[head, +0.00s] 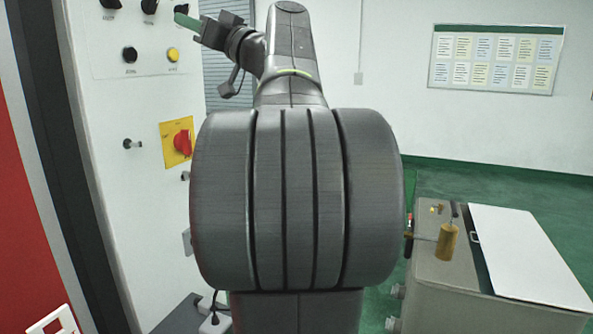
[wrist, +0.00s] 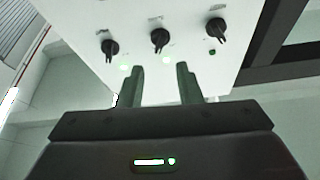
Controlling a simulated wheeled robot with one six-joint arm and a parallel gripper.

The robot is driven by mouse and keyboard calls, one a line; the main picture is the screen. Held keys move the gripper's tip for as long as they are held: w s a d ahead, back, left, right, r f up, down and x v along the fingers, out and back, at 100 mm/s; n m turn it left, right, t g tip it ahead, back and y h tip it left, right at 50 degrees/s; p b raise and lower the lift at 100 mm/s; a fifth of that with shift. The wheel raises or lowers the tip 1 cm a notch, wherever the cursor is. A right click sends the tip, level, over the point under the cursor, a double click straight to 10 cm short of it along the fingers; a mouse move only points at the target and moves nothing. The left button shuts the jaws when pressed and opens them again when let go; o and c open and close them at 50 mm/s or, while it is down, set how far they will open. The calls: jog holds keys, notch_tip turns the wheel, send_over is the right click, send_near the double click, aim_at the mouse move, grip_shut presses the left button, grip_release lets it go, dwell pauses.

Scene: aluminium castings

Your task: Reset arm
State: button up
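My gripper (head: 187,22) shows at the upper left of the head view, at the end of my raised arm, with its green fingers pointing left at the white control panel (head: 105,180). In the wrist view my gripper (wrist: 160,70) has its two green fingers apart with nothing between them. Black knobs stand on the panel just beyond the fingertips, among them a left knob (wrist: 110,48), a middle knob (wrist: 159,39) and a right knob (wrist: 216,28). I cannot tell whether a fingertip touches the panel. My arm hides the middle of the head view.
The panel also carries a yellow button (head: 173,54) and a red switch (head: 182,142) on a yellow plate. A grey cabinet (head: 445,285) with a white top panel and a brass-coloured cylinder (head: 448,241) stands at the right. Green floor (head: 520,190) lies open behind it.

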jog(key=d+f+m+h, duration=0.2)
jog(key=d+f+h, duration=0.2)
jog(key=f, duration=0.7)
jog(key=d+f+m+t+h, duration=0.1)
jog(key=d+f+h, duration=0.3)
jog(key=f, duration=0.7)
jog(key=d+f+m+t+h, duration=0.1)
jog(key=d+f+m+h, duration=0.3)
jog(key=f, duration=0.7)
jog(key=shift+d+h, duration=0.5)
jog(key=shift+d, duration=0.5)
